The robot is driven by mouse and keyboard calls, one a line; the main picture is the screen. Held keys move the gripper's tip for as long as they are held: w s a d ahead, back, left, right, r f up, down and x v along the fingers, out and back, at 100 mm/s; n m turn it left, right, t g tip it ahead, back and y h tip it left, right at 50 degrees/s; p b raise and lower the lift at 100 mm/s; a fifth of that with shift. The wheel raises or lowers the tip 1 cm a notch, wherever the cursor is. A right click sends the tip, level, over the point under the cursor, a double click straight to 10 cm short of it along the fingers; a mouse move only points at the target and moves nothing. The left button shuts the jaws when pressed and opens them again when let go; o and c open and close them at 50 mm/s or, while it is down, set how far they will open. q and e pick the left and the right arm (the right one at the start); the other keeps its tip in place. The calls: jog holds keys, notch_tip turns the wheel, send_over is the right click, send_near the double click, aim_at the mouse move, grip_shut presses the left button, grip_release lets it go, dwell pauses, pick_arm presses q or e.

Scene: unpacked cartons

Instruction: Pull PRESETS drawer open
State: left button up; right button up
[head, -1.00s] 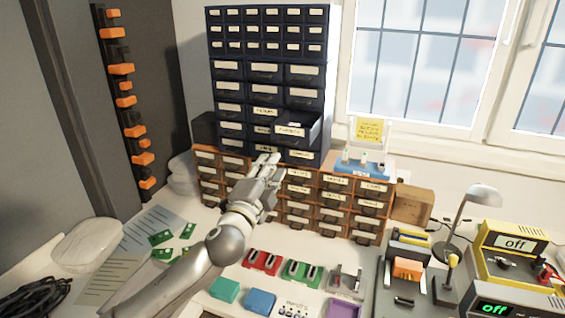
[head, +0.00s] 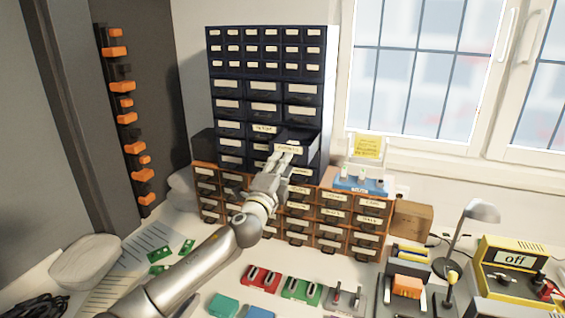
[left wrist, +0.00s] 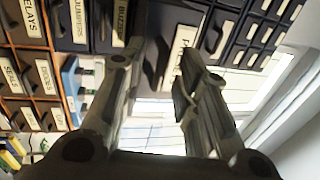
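The dark blue drawer cabinet (head: 264,88) stands on a lower brown cabinet. One of its lower right drawers (head: 312,146) sticks out, partly open; its label is too small to read in the head view. I cannot make out which drawer is PRESETS. My left gripper (head: 283,156) is at the front of this drawer. In the left wrist view its two fingers (left wrist: 155,62) are apart, with a dark drawer front and a partly hidden white label (left wrist: 181,50) beyond and between them. I cannot tell whether a finger touches the drawer. My right gripper is not in view.
The brown cabinet (head: 298,224) of labelled drawers stands below. A blue block with small bottles (head: 360,184) and a yellow note (head: 368,147) sit on it, right of the open drawer. A lamp (head: 481,211) and yellow devices (head: 512,262) stand at the right.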

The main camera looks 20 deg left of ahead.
pick_arm(q)
jog(key=shift+w+r, duration=0.1)
jog(key=shift+w, duration=0.3)
grip_shut()
